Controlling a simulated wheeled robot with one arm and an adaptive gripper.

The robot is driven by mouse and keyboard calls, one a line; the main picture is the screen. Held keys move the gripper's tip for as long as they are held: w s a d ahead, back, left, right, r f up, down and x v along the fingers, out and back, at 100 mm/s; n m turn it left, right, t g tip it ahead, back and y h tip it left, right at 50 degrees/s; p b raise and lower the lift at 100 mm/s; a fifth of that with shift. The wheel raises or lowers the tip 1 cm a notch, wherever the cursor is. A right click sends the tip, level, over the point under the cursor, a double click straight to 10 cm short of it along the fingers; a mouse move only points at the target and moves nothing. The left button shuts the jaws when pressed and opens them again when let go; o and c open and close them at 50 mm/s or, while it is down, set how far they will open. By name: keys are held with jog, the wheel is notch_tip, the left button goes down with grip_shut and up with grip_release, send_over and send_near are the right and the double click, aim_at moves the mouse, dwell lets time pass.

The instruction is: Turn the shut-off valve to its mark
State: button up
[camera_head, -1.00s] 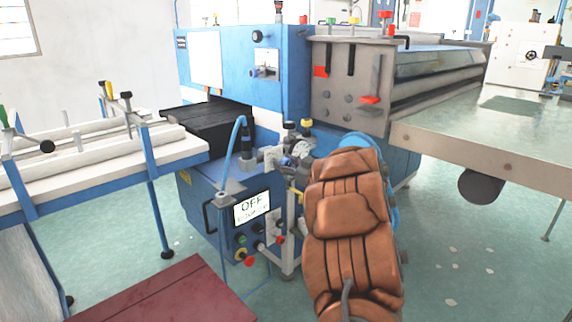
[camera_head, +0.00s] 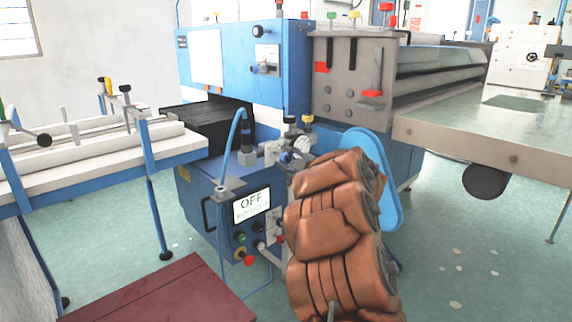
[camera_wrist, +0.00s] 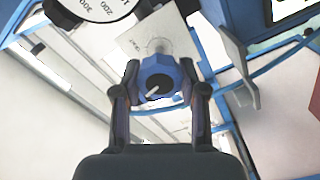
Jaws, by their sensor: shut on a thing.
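In the wrist view a blue valve knob (camera_wrist: 158,76) with a white pointer line sits between the fingers of my gripper (camera_wrist: 160,82). The fingers are shut on its sides. The pointer slants toward the lower left in that view. Behind the knob is a pale plate (camera_wrist: 163,38) with small lettering that I cannot read for certain. In the head view my arm reaches the front of the blue machine (camera_head: 240,62), and it hides most of the gripper and the knob. I cannot tell where the mark is.
A round dial with numbers (camera_wrist: 95,6) is close to the knob. A control box with an "OFF" display (camera_head: 251,206) stands left of my arm. A white roller table (camera_head: 110,160) is at left, a metal table (camera_head: 490,140) at right. A dark red surface (camera_head: 165,292) lies low in front.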

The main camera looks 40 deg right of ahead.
jog(key=n+b, duration=0.2)
jog(key=n, duration=0.1)
jog(key=shift+f, duration=0.25)
jog(key=shift+a+n+b, duration=0.1)
jog(key=shift+n+b, duration=0.7)
jog(key=shift+n, duration=0.5)
jog(key=shift+r, duration=0.1)
jog(key=o, duration=1.2)
jog(key=shift+c, duration=0.2)
jog(key=s, duration=1.2)
jog(key=shift+a, duration=0.1)
